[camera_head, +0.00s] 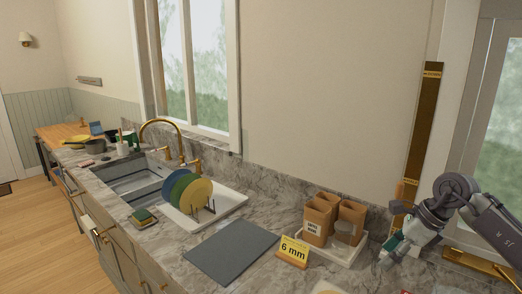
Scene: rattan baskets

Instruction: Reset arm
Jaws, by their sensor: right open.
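My right arm (490,222) comes in from the right edge. My right gripper (394,250) hangs low over the right end of the marble counter (260,262). Its jaws are open, and I see nothing between them. It is to the right of a white tray (332,250) holding several brown containers (317,222), apart from them in the picture. My left arm and left gripper are not in view.
A yellow "6 mm" sign (293,252) stands left of the tray. A grey mat (231,252) lies on the counter. Coloured plates (196,195) stand in a rack by the sink (134,185). A tall brown strip (422,140) stands behind my gripper.

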